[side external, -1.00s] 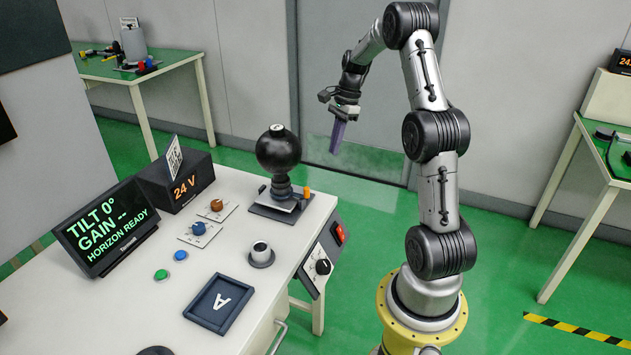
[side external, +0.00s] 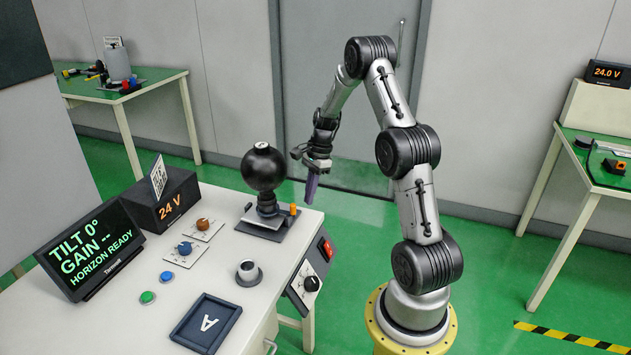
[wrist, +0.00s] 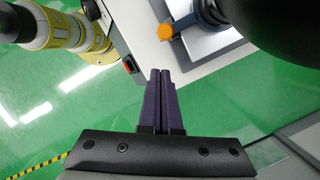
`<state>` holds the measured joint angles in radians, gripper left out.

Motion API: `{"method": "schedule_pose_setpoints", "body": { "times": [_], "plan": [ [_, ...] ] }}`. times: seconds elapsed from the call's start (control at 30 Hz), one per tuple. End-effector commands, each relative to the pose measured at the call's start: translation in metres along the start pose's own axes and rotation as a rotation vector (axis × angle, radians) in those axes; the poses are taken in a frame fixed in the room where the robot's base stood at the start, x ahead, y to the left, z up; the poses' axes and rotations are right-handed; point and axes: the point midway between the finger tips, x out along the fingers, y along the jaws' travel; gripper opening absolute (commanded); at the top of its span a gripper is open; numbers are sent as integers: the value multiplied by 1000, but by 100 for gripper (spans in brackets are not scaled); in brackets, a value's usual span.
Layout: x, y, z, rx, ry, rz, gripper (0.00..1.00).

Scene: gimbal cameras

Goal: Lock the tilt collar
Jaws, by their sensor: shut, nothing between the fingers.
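A black ball (side external: 264,167) stands upright on a short dark neck (side external: 267,203) above a flat base plate (side external: 256,231) at the far right corner of the white bench. A small orange peg-like part (side external: 293,209) sits at the right of the neck. In the wrist view the orange part (wrist: 166,32) lies just beyond my fingertips, and the ball (wrist: 290,25) fills the upper right. I cannot tell which part is the collar. My gripper (side external: 311,190) has purple fingers, shut and empty, pointing down to the right of the ball. The fingers (wrist: 161,72) touch nothing.
A black screen (side external: 90,247) reads TILT 0°, GAIN --, HORIZON READY.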

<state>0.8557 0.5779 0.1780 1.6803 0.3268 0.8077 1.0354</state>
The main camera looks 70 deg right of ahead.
Motion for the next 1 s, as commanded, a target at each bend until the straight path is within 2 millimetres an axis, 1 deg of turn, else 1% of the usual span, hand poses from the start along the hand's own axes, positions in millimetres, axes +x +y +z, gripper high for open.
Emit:
{"method": "schedule_pose_setpoints", "body": {
  "times": [0.03,0.1,0.27,0.7,1.0],
  "plan": [
    [0,0,8,-3,0,-1,0],
    [2,0,16,-4,1,-1,0],
    [5,0,26,-1,1,-2,0],
    [5,0,28,2,1,-3,0],
    [6,4,31,54,0,-16,0]
  ]
}}
